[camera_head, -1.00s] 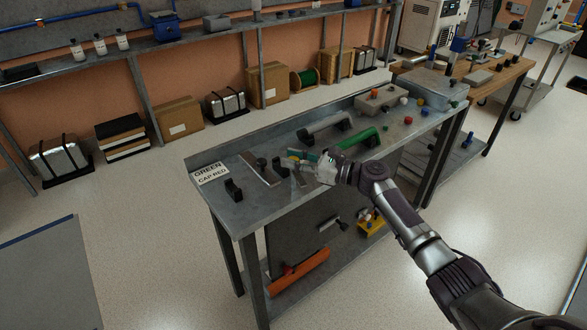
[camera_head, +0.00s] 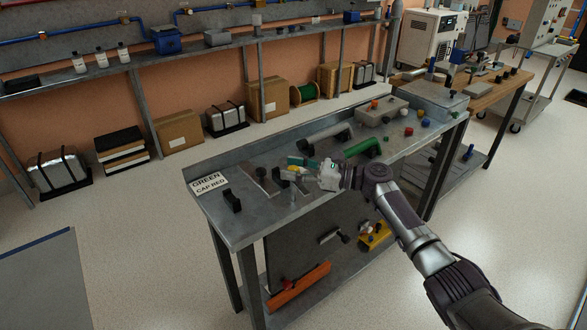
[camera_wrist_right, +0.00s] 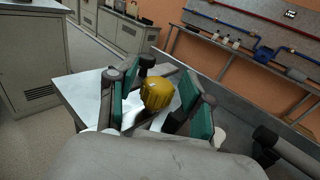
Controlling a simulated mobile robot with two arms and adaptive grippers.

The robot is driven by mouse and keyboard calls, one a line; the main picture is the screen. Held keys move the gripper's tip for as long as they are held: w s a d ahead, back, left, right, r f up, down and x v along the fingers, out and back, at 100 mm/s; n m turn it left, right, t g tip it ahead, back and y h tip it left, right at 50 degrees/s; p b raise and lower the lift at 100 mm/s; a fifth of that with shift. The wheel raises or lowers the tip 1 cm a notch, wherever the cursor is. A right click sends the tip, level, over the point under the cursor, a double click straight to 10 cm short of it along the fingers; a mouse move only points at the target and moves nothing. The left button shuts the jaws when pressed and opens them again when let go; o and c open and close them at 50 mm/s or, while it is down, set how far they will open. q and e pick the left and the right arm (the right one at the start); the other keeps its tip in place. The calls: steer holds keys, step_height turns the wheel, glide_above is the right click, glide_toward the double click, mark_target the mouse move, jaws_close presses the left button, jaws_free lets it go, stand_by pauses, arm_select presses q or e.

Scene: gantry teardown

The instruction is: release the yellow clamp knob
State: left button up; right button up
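The yellow clamp knob (camera_wrist_right: 157,95) shows large in the right wrist view, ribbed and rounded. A gap shows between the knob and the right-hand finger; contact at the left one is unclear. My left gripper is not in view.
A label card (camera_head: 208,182) and a black bracket (camera_head: 232,200) are at the bench's left end. A green cylinder (camera_head: 362,147) and a grey cylinder (camera_head: 326,137) lie behind the gripper.

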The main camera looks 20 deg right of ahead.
steer(key=shift+s+d, duration=0.1)
steer(key=v, duration=1.2)
